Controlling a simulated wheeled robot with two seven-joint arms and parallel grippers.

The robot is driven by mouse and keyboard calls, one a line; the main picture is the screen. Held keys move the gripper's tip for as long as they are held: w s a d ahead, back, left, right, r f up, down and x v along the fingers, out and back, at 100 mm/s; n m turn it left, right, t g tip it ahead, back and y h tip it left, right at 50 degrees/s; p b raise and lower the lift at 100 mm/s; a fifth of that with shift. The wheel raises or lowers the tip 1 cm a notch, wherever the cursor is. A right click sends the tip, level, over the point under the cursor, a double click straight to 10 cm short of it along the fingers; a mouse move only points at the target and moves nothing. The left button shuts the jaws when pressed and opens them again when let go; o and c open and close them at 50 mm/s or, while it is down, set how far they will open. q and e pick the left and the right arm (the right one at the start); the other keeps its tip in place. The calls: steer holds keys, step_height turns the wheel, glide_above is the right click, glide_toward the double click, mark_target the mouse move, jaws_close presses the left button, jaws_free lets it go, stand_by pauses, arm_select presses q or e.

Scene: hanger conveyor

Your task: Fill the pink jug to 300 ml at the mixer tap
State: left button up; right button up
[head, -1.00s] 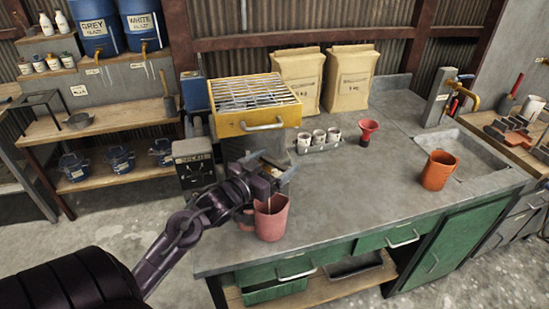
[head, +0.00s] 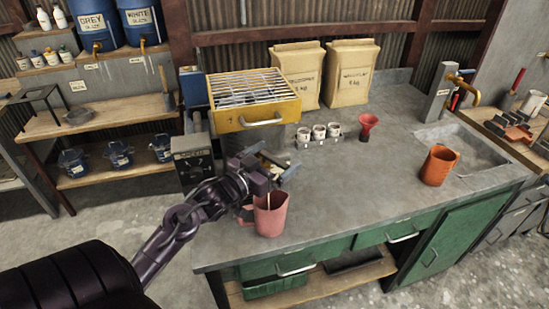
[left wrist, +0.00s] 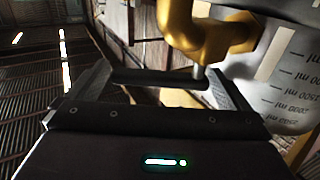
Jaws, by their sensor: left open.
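The pink jug (head: 270,217) stands upright on the grey bench near its front left edge, with its handle to the left. A thin pale line shows at its mouth; I cannot tell if it is a stream, and the level inside cannot be read. My left gripper (head: 272,172) is open just above and behind the jug. In the left wrist view a brass tap (left wrist: 205,35) is just beyond the open fingers, and a dark bar (left wrist: 160,79) lies between them. A pale vessel (left wrist: 290,90) with ml marks is at right. In the head view my arm mostly hides this tap.
A yellow box with a grille (head: 252,100) stands behind my gripper. Small white cups (head: 318,133), a red funnel (head: 367,126) and an orange jug (head: 439,166) stand on the bench. A sink (head: 455,145) with another brass tap is at right. The bench middle is clear.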

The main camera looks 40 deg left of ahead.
arm_select(q)
steer(key=s, duration=0.2)
steer(key=s+b, duration=0.1)
steer(key=s, duration=0.3)
steer(key=shift+s+a+f+b, duration=0.1)
steer(key=shift+a+f+b, duration=0.1)
steer(key=shift+a+b, duration=0.15)
steer(key=shift+s+r, duration=0.15)
steer(key=shift+s, duration=0.45)
stand_by(6.5)
